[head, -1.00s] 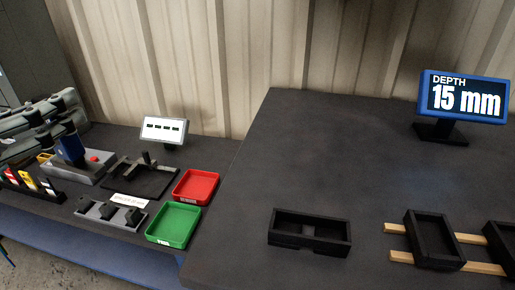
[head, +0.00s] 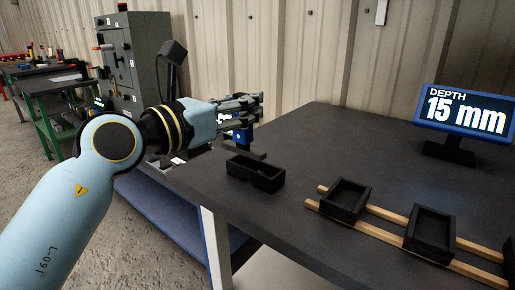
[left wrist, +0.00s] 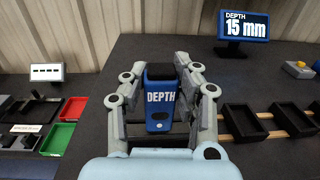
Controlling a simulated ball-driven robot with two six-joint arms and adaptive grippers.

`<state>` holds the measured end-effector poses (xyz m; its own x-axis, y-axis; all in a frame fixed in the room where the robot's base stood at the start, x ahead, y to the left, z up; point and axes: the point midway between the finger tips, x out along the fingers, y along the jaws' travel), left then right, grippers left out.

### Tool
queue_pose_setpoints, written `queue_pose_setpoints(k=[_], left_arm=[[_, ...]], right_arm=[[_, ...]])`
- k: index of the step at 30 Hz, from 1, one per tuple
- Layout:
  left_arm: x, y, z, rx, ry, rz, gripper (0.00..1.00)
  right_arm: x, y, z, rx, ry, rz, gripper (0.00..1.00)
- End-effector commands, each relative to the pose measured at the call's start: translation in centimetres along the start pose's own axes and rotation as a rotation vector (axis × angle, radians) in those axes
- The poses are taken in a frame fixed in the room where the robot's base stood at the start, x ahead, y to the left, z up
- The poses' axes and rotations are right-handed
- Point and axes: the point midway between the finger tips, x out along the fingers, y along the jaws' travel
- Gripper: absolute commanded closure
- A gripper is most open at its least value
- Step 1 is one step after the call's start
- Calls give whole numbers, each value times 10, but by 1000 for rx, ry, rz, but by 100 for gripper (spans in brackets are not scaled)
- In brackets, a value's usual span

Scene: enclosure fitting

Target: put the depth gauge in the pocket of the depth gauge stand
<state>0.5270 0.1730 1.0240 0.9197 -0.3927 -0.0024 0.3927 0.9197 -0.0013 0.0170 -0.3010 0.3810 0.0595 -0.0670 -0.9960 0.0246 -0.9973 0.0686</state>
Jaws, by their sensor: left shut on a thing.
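The blue depth gauge (head: 240,136) hangs in my left gripper (head: 258,106), above the left part of the dark bench. In the left wrist view the gauge (left wrist: 160,108) stands between the two fingers (left wrist: 162,92), its "DEPTH" label facing the camera and its top black. The gripper is shut on it. A black open box (head: 256,173) with a divided inside lies on the bench, just below and right of the gauge in the head view. No label marks it, so I cannot tell whether it is the depth gauge stand. My right gripper is not in view.
A blue display (head: 463,109) reading "DEPTH 15 mm" stands at the back right. Two black trays (head: 345,200) (head: 432,232) sit on wooden rails at the front right. Red (left wrist: 73,108) and green (left wrist: 57,139) trays lie at left. The bench's middle is clear.

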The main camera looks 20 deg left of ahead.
Motion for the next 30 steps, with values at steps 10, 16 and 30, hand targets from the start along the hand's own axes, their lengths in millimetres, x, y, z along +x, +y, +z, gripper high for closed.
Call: queue_pose_setpoints(k=[10, 16, 30], left_arm=[[36, 1, -25, 1, -1, -1, 100], [35, 1, -58, 0, 2, -1, 100], [35, 1, -64, 1, 0, -1, 67]], right_arm=[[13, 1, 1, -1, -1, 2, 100], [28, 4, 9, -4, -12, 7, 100], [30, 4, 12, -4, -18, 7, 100]])
